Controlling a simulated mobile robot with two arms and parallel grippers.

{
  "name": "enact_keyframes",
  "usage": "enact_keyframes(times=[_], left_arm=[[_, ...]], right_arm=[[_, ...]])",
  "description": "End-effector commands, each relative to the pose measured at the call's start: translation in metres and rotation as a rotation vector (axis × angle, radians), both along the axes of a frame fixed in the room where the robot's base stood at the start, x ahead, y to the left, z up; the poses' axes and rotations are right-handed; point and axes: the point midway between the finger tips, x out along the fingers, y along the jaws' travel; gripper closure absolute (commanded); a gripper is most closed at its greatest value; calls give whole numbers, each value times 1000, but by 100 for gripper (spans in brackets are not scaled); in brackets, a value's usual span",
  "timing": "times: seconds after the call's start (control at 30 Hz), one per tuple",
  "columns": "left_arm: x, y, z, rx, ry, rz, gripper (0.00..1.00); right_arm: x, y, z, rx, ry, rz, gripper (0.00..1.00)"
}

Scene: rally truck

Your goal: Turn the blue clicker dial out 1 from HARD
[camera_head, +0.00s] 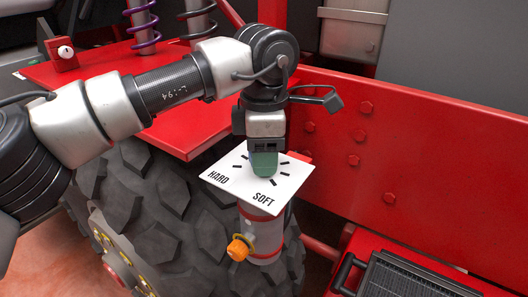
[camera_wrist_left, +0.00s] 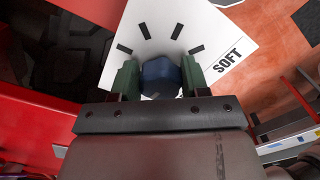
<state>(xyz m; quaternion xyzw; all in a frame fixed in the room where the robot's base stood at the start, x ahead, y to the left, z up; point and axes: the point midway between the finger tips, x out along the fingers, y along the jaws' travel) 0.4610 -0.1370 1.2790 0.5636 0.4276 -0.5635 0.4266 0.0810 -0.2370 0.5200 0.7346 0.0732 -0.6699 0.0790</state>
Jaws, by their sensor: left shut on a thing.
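The blue clicker dial (camera_wrist_left: 161,77) sits between the two green fingers of my left gripper (camera_wrist_left: 160,82) in the left wrist view, and the gripper is shut on it. The dial is on a white plate (camera_head: 291,189) with black tick marks and the words HARD (camera_head: 219,176) and SOFT (camera_head: 264,198). In the head view my left gripper (camera_head: 263,165) points down onto the plate and hides the dial. The dial's pointer is hidden, so I cannot tell which mark it is at. My right gripper is not in view.
Below the plate is a grey cylinder with red bands (camera_head: 263,228) and an orange knob (camera_head: 238,249). A large black tyre (camera_head: 140,215) stands to the left. A red bolted beam (camera_head: 420,170) runs along the right, close to the plate. A red box (camera_head: 400,270) is at lower right.

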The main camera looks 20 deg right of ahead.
Motion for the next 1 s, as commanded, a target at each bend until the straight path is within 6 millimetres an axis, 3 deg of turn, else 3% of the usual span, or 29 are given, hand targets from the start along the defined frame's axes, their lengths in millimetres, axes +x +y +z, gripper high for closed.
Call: enact_keyframes(times=[0.5, 0.53, 0.7, 1.0], left_arm=[[1, 0, 3, -6, -3, -23, 78], [1, 0, 3, -6, -3, -22, 53], [1, 0, 2, -4, -3, -23, 29], [0, 0, 3, -2, -3, -23, 29]], right_arm=[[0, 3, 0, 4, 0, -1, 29], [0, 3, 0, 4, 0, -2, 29], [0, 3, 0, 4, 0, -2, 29], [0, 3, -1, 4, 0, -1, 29]])
